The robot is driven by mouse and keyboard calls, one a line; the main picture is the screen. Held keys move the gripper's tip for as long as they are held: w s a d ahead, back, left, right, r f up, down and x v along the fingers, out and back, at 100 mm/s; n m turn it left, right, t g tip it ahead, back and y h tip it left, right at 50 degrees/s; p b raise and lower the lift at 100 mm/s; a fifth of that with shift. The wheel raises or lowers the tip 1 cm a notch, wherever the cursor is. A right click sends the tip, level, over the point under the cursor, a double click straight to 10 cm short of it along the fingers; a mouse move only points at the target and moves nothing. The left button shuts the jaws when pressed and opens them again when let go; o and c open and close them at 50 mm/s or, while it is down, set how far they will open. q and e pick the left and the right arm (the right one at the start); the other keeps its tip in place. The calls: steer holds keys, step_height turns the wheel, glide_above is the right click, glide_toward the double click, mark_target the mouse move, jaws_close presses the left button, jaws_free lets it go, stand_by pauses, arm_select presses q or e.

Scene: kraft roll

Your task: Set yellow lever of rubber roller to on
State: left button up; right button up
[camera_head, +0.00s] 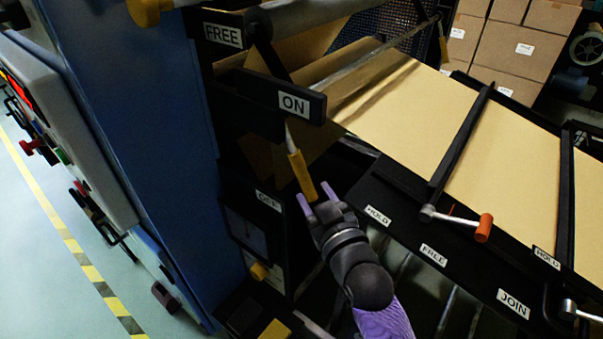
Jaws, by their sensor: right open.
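The yellow lever (301,176) hangs from the machine in the head view, its metal rod running up toward the black bracket with the ON label (294,104). Its yellow handle points down and slightly right. An OFF label (268,201), partly hard to read, sits lower left of the handle. My right gripper (317,197) is open, with its purple fingertips close to the handle's lower end. The handle's end lies between or just in front of the fingertips; I cannot tell whether they touch. The left gripper is not in view.
Brown kraft paper (400,105) runs across the machine to the right. An orange-handled lever (484,228) stands near the HOLD and FREE labels. A blue machine cabinet (140,150) fills the left. Cardboard boxes (520,50) are stacked at the back right.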

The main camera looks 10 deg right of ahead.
mark_target(306, 182)
steer(key=b+x, duration=0.1)
steer(key=x, duration=0.5)
steer(key=shift+w+f, duration=0.1)
steer(key=shift+w, duration=0.05)
jaws_close()
stand_by(1.2)
